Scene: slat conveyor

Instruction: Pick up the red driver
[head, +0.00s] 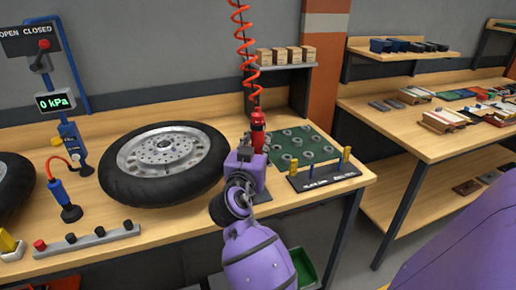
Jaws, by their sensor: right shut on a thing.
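The red driver (258,128) hangs upright from a red coiled cord (247,50) over the right part of the workbench. My right gripper (255,152) is at the lower part of the driver and shut on it. The gripper and wrist hide the driver's lower end, and I cannot tell whether it touches anything below. My left gripper is not in view.
A tyre on a wheel (165,162) lies flat just left of my right gripper. A green mat (318,148) with several round metal parts lies behind and right. A dark block with upright pegs (325,177) stands near the bench's right edge. A second bench (400,122) is farther right.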

